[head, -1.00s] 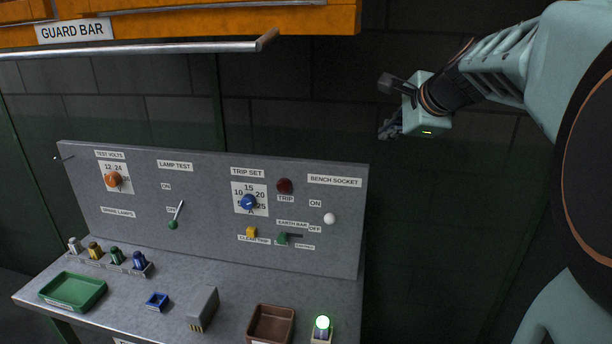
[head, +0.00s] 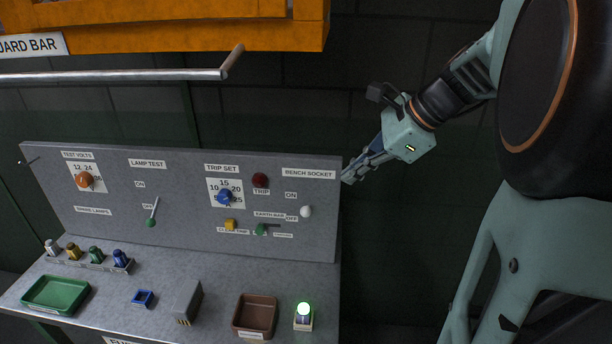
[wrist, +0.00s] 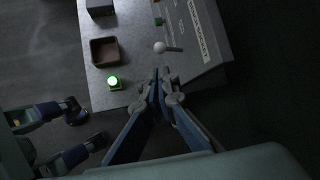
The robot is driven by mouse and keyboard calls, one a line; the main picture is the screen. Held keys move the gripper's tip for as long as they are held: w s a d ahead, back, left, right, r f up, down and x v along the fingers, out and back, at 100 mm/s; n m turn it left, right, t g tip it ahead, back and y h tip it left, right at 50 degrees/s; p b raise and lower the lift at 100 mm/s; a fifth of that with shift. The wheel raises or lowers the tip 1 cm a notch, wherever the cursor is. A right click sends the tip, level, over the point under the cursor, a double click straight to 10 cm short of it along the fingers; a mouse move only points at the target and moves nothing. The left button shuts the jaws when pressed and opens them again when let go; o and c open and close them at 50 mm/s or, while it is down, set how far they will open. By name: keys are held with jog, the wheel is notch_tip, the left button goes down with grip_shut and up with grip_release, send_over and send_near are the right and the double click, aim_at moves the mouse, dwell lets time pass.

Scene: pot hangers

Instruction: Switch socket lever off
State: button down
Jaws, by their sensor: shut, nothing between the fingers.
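The bench socket lever shows as a white ball knob (head: 306,211) at the right end of the grey panel, beside the ON and OFF labels under the BENCH SOCKET label (head: 308,174). In the wrist view its white ball (wrist: 159,47) sits on a short rod reaching to the panel. I cannot tell surely which label it points to. My gripper (head: 349,179) is shut and empty, up and right of the knob, by the panel's right edge in the head view. In the wrist view the closed fingertips (wrist: 160,82) are apart from the ball.
A lit green lamp (head: 303,312) and a brown tray (head: 241,318) stand on the bench below. A green earth bar handle (head: 262,229) and a yellow button (head: 230,224) are left of the knob. A guard bar (head: 120,76) crosses above.

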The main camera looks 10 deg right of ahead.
aim_at(309, 211)
jog(key=x, duration=1.3)
jog(key=shift+w+a+f+p, duration=0.1)
jog(key=shift+a+f+p, duration=0.15)
jog(key=shift+f+p, duration=0.05)
jog(key=shift+f, duration=0.15)
jog(key=shift+f+b, duration=0.1)
jog(key=shift+b, duration=0.6)
